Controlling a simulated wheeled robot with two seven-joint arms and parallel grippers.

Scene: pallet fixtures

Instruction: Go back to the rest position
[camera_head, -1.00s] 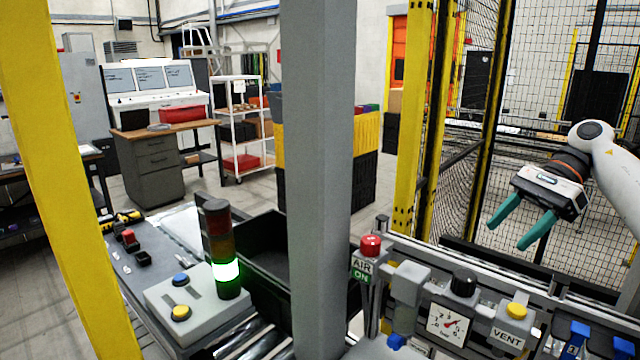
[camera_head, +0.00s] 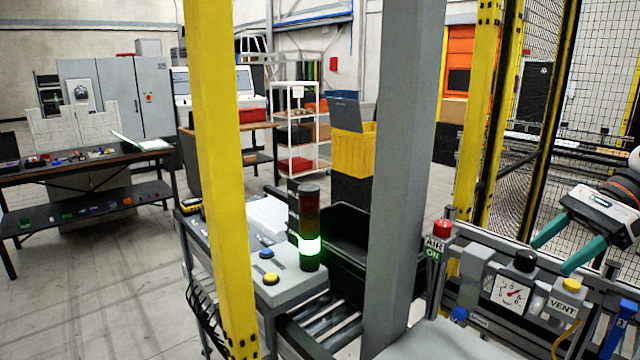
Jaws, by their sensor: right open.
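My right gripper (camera_head: 556,252) is at the right edge of the head view, with two teal fingers spread apart and nothing between them. It hangs in the air above and behind the valve panel, in front of the mesh fence. Part of its arm is cut off by the right edge of the picture. My left gripper is not in view.
A yellow post (camera_head: 222,180) and a grey post (camera_head: 403,180) stand close in front. Between them are a lit signal tower (camera_head: 309,200) and a black bin (camera_head: 345,235). The air panel with a gauge (camera_head: 512,293) is below my right gripper. Open floor (camera_head: 90,290) lies left.

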